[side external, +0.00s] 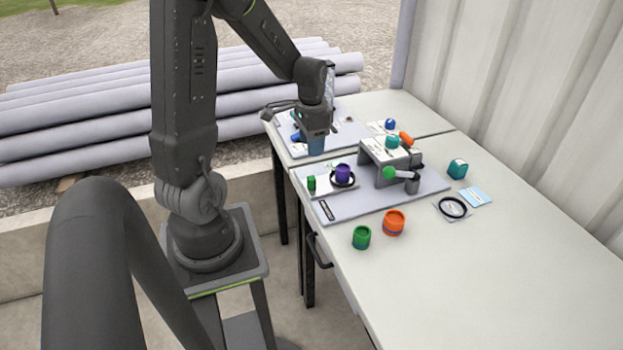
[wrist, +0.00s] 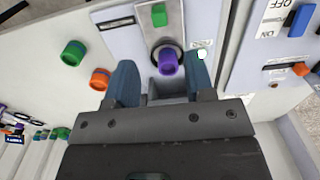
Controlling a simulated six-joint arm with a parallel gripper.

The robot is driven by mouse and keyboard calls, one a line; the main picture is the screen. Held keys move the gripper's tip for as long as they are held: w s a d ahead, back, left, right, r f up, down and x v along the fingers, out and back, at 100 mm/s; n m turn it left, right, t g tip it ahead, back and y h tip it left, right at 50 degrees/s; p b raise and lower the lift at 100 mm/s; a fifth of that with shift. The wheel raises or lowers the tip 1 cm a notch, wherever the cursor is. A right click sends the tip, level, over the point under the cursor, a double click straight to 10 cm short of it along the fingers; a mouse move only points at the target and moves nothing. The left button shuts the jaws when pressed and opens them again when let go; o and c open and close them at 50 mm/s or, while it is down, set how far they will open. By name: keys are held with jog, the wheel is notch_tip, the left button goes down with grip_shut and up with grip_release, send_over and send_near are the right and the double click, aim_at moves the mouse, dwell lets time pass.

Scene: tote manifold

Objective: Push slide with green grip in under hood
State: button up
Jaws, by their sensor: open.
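The slide (side external: 328,190) is a flat pale plate with a green block grip (side external: 311,183) at its left end. A purple cup (side external: 342,173) stands on it inside a black ring. The grey hood (side external: 370,154) stands just right of the cup, and the cup is outside it. In the wrist view the green grip (wrist: 159,15) is near the top edge and the purple cup (wrist: 167,63) appears between the fingers. My gripper (side external: 316,146) is open and empty, its blue fingers apart, above and behind the slide, not touching the grip.
A green pot (side external: 361,237) and an orange pot (side external: 393,222) stand in front of the board. A black ring (side external: 453,207) and teal item (side external: 457,168) lie right. The front right table is clear.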

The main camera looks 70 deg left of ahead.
aim_at(312, 178)
notch_tip(312, 178, down, 12)
jog(key=shift+r, duration=0.15)
jog(key=shift+c, duration=0.5)
grip_shut()
jog(key=shift+w, duration=0.1)
